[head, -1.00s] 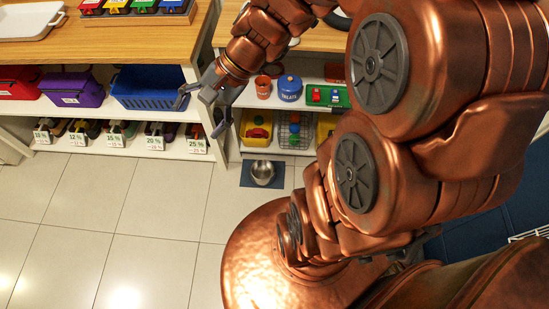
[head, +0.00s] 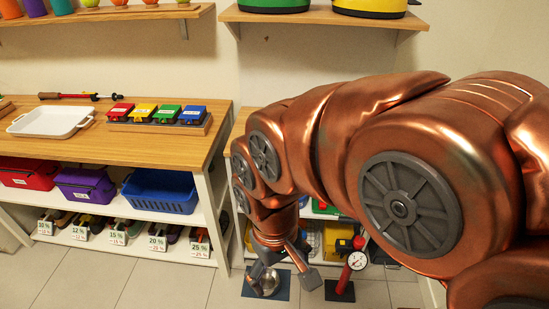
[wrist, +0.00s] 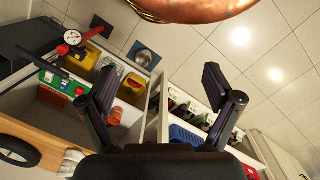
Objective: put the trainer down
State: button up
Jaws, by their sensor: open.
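My gripper (head: 285,274) is open, low in front of the right-hand shelf unit; in the head view it overlaps the metal bowl. The wrist view shows its two dark fingers (wrist: 150,90) wide apart with nothing between them. Several dark shoe-like items stand in the bottom row of the left unit, partly hidden behind percent cards, such as the 20 % card (head: 157,243). I cannot tell which is the trainer. A small pale object (wrist: 71,161) lies by a black ring at the wrist view's lower left, too unclear to name.
The left bench (head: 100,135) carries a white tray (head: 52,121) and coloured boxes (head: 158,114). Below are red, purple and blue bins (head: 160,190). A metal bowl (wrist: 144,57) on a dark mat and a red pump with a gauge (head: 356,261) stand on the floor. Tiles at left are clear.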

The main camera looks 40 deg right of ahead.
jog(key=w+d+f+t+b, duration=0.1)
jog(key=w+d+t+b, duration=0.3)
jog(key=w+d, duration=0.7)
jog(key=w+d+f+t+h+b, duration=0.1)
jog(key=w+d+t+b, duration=0.3)
jog(key=w+d+t, duration=0.4)
jog(key=w+d+f+t+b, duration=0.1)
jog(key=w+d+t+b, duration=0.3)
jog(key=w+d, duration=1)
jog(key=shift+w+d+f+n+t, duration=0.1)
jog(key=shift+w+d+n+t, duration=0.2)
jog(key=shift+d+t, duration=0.5)
jog(key=shift+s+a+f+t+y+b, duration=0.35)
jog(key=shift+s+f+t+y, duration=0.15)
jog(key=shift+t+y, duration=0.15)
jog(key=shift+w+a+n+t+y+b, duration=0.15)
jog(key=shift+w+a+n+y+b, duration=0.1)
jog(key=shift+w+y, duration=0.3)
jog(key=shift+w+a+n+t+y+b, duration=0.1)
jog(key=shift+w+a+n+y, duration=0.15)
jog(key=shift+w, duration=0.5)
jog(key=shift+w+d+r+b, duration=0.1)
jog(key=shift+w+d+b, duration=0.1)
jog(key=shift+w, duration=1.1)
jog(key=shift+w+d+r+b, duration=0.1)
jog(key=shift+w+b, duration=0.1)
jog(key=shift+w, duration=1.05)
jog(key=shift+a, duration=0.1)
jog(key=shift+c, duration=0.2)
